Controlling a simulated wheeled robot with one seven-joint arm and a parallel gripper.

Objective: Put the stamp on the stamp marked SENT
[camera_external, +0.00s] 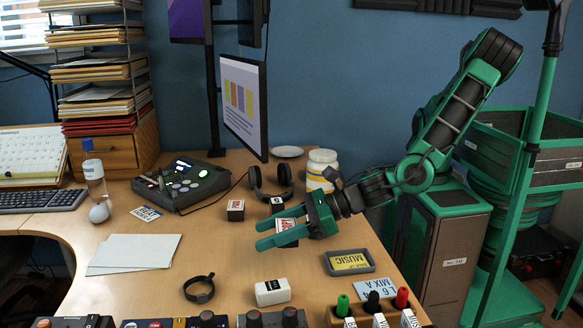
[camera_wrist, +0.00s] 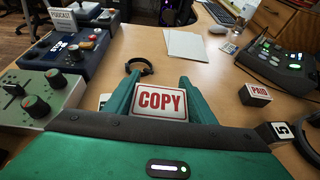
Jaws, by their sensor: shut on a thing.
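My gripper (camera_external: 261,233) is shut on a small block stamp with a white face marked COPY in red (camera_wrist: 160,100); the same COPY stamp shows between the fingers in the external view (camera_external: 286,225). It appears held above the desk. A dark block stamp marked PAID (camera_wrist: 256,94) stands on the desk beyond the fingers, also in the external view (camera_external: 235,210). A block marked 5 (camera_wrist: 277,132) stands beside the headphones, also in the external view (camera_external: 277,203). A white block (camera_external: 272,292) lies near the front; its marking is unreadable. I see no readable SENT mark.
Headphones (camera_external: 270,185) and a white jar (camera_external: 321,170) stand behind my gripper. A dark tray with a yellow MUSIC label (camera_external: 349,261) lies to the right. A black band (camera_external: 199,289), paper sheets (camera_external: 134,252) and a mixer (camera_external: 182,185) are left.

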